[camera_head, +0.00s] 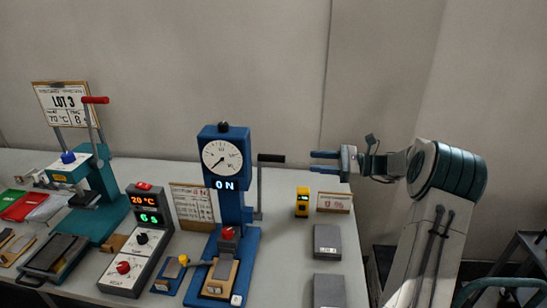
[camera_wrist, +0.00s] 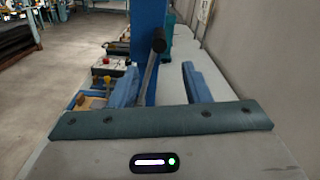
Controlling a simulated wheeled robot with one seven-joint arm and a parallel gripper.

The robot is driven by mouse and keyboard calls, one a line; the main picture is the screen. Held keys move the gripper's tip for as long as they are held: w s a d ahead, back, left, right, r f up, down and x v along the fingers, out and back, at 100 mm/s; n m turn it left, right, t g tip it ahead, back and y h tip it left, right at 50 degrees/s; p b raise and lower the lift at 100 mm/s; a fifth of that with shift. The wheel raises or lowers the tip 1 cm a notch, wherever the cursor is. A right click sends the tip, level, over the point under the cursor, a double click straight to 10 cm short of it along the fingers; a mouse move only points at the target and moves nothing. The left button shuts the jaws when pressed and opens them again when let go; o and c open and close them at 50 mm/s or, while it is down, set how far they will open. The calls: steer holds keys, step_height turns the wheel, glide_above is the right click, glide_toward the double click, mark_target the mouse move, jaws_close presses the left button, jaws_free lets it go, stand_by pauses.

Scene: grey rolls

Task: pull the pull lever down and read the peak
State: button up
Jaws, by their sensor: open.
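The blue force tester (camera_head: 222,180) stands upright on the table, with a round white dial and a lit display that looks like "0 N". Its dial needle points to the lower left. The pull lever (camera_head: 271,158) sticks out on its right side, with a black handle on a grey rod. My gripper (camera_head: 323,161) is open and empty, to the right of the handle at about its height, with a gap between. In the wrist view the black lever end (camera_wrist: 158,40) shows beyond and between the open blue fingers of my gripper (camera_wrist: 160,70).
A teal press with a red-handled lever (camera_head: 96,100) stands at the left. A grey heater box (camera_head: 137,240) with lit numbers sits left of the tester. A yellow device (camera_head: 302,202), a small sign (camera_head: 333,203) and grey blocks (camera_head: 327,241) lie at the right.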

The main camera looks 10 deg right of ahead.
mark_target(262, 158)
steer(key=p+x, duration=0.2)
steer(key=x, duration=1.1)
steer(key=shift+a+p, duration=0.3)
steer(key=shift+p, duration=0.1)
jaws_close()
